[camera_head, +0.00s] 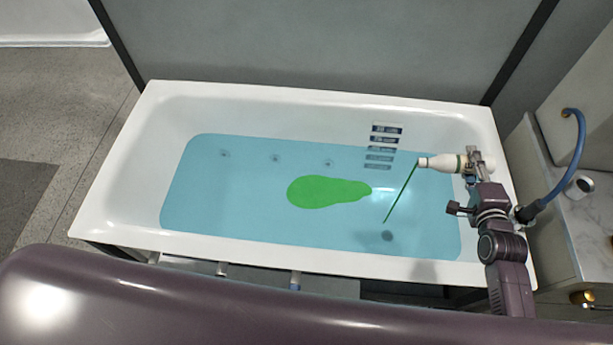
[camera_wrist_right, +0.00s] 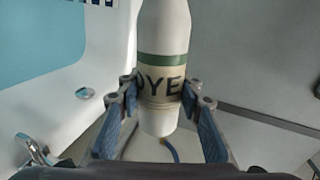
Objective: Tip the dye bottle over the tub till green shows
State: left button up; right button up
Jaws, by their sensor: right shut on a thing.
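The white dye bottle (camera_head: 442,163) lies tipped about level over the right end of the tub, its mouth to the left. My right gripper (camera_head: 474,162) is shut on it; the wrist view shows the fingers either side of the bottle (camera_wrist_right: 164,35) at its "DYE" lettering, below a green band. A thin green stream (camera_head: 402,192) runs down from the mouth toward the water. The white tub (camera_head: 130,185) holds blue water (camera_head: 240,200), with a green patch (camera_head: 328,191) spread near the middle. My left gripper is not in view.
A grey wall (camera_head: 320,50) stands behind the tub. Depth labels (camera_head: 383,141) mark the tub's far inner wall.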

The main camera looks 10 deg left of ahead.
notch_tip(320, 180, up, 2)
jog(key=shift+r+p, duration=0.15)
jog(key=shift+p, duration=0.55)
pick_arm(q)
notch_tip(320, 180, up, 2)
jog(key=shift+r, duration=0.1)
pick_arm(e)
jog(key=shift+m, duration=0.3)
jog(key=shift+r+m+y, duration=0.25)
jog(key=shift+m+y, duration=0.25)
jog(key=shift+m, duration=0.3)
jog(key=shift+d+m+y+b, duration=0.1)
jog(key=shift+m+y+b, duration=0.2)
jog(key=shift+m+b, duration=0.4)
jog(key=shift+r+m+y+b, duration=0.4)
jog(key=shift+m+y+b, duration=0.1)
jog(key=shift+m+b, duration=0.5)
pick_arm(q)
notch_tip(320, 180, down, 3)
pick_arm(e)
jog(key=shift+r+m, duration=0.25)
jog(key=shift+m, duration=0.05)
